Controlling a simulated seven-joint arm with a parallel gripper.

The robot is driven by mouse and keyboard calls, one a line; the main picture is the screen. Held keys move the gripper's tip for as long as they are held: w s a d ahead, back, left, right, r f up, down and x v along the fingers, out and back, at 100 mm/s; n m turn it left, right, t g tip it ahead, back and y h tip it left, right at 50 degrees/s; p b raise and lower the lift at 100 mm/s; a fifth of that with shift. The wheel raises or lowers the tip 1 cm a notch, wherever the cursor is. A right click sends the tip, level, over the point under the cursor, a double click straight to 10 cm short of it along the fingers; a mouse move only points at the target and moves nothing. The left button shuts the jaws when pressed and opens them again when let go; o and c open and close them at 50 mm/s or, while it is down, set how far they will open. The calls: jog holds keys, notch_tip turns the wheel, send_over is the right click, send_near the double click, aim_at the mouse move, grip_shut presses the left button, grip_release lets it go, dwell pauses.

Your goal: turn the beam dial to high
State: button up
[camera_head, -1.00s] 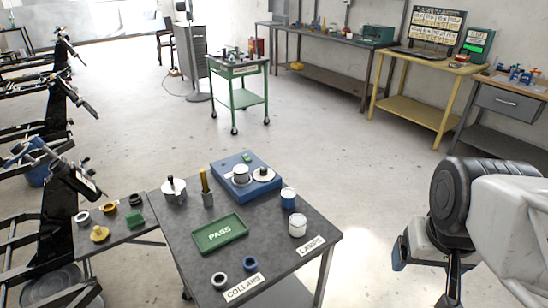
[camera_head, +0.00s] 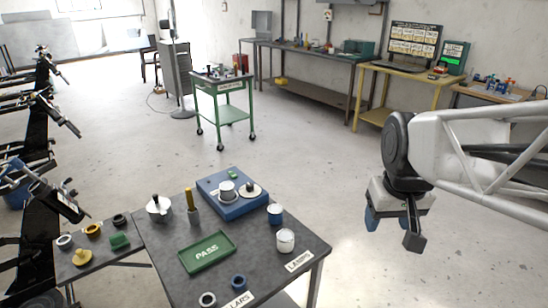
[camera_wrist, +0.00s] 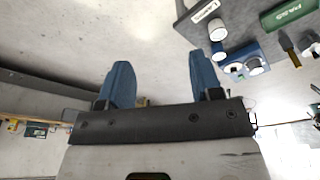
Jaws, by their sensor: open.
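A blue box-shaped device (camera_head: 243,207) sits at the back of the dark grey table. On its top are a white cylinder (camera_head: 227,189), a pale round disc with a dark knob (camera_head: 251,189) and a small green part (camera_head: 233,174). I cannot tell which part is the beam dial, and no setting marks are readable. My gripper (camera_head: 393,229) hangs in the air to the right of the table, well apart from the device. Its two blue-tipped fingers are spread with nothing between them. In the wrist view the open fingers (camera_wrist: 162,72) show, with the device (camera_wrist: 243,60) beyond them at upper right.
The table (camera_head: 165,262) also holds a green PASS tray (camera_head: 207,252), a blue-and-white jar (camera_head: 275,214), a white jar (camera_head: 285,240), a silver pot (camera_head: 159,208), an upright yellow-handled tool (camera_head: 191,205) and rings. A green cart (camera_head: 222,115) stands behind. Floor right of the table is clear.

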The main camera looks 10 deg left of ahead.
jog(key=w+a+n, duration=0.1)
jog(key=w+a, duration=0.2)
jog(key=w, duration=0.5)
jog(key=w+a+n, duration=0.2)
jog(key=w+a, duration=0.2)
jog(key=w, duration=0.3)
jog(key=n+g, duration=0.2)
jog(key=n, duration=0.4)
send_over(250, 185)
jog(key=f, duration=2)
jog(key=shift+s+d, duration=0.1)
jog(key=shift+d, duration=0.15)
jog(key=shift+w+a+f+n, duration=0.2)
jog(key=shift+a+f+n, duration=0.1)
jog(key=shift+a+f, duration=0.15)
jog(key=shift+d+f, duration=0.1)
jog(key=shift+f, duration=3.8)
jog(key=shift+c, duration=0.4)
